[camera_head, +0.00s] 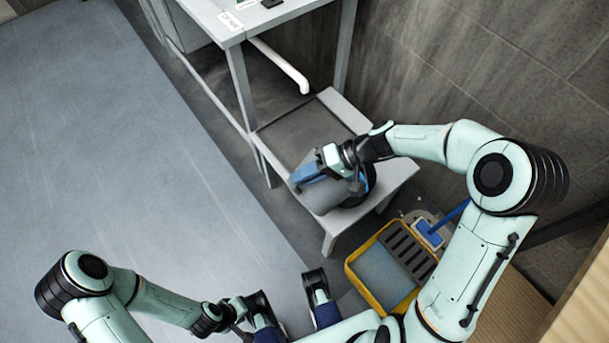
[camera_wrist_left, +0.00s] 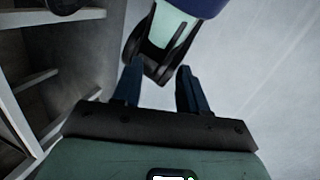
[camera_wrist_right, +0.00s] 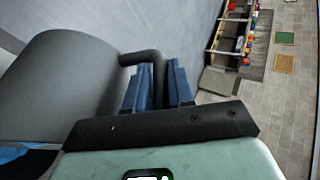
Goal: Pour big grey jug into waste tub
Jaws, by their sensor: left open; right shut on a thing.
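The big grey jug (camera_head: 323,197) is over the low grey table, and it fills the left of the right wrist view (camera_wrist_right: 60,85). My right gripper (camera_head: 308,170) is shut on its dark handle (camera_wrist_right: 150,60). The jug looks tilted; its mouth and contents are hidden. Beside and partly behind it is a dark round container with a blue part (camera_head: 368,178), probably the waste tub, mostly covered by the jug and my arm. No falling liquid shows. My left gripper (camera_wrist_left: 158,88) is open and empty, low and near my base.
The low grey table (camera_head: 300,125) stands against tiled wall, under a white pipe (camera_head: 280,65) from a taller bench. The floor at left is clear.

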